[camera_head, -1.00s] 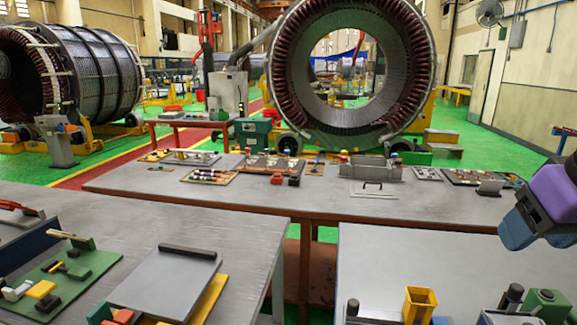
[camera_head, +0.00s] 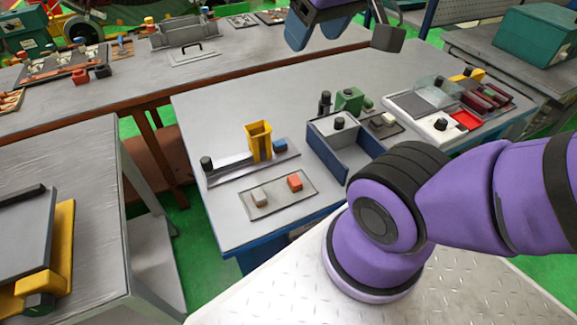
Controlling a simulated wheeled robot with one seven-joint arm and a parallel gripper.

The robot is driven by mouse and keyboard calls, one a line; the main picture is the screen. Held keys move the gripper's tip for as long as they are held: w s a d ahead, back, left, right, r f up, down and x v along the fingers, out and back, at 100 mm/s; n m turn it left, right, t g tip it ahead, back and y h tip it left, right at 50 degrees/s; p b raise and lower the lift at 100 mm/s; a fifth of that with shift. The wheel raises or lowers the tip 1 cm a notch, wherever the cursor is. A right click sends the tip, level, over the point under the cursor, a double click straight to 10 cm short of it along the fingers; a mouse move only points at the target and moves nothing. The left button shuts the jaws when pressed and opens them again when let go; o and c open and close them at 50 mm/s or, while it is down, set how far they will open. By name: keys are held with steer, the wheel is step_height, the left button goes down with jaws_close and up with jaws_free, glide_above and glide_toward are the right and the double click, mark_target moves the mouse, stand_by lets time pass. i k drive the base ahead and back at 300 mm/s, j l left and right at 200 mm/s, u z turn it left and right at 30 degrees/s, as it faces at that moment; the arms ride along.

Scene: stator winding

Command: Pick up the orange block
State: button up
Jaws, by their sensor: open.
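A small orange block (camera_head: 295,182) sits on a flat grey plate (camera_head: 268,208) near the front edge of the table. A small pale beige block (camera_head: 259,197) sits on the same plate, to its left. My gripper (camera_head: 298,40) is at the top of the picture, well beyond and above the orange block. Its blue fingers are apart, and I see nothing between them. The top of the gripper is cut off by the picture edge.
Behind the plate stand a yellow holder (camera_head: 259,141) and a small blue block (camera_head: 280,145) on a grey strip. A blue-walled box (camera_head: 338,165) stands right of the plate. A white tray (camera_head: 395,101) lies farther right. Bare table (camera_head: 215,115) lies at the left.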

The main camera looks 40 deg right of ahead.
mark_target(295, 183)
steer(key=k+z, duration=0.2)
steer(key=z, duration=0.25)
steer(key=k+z, duration=0.25)
steer(key=z, duration=0.2)
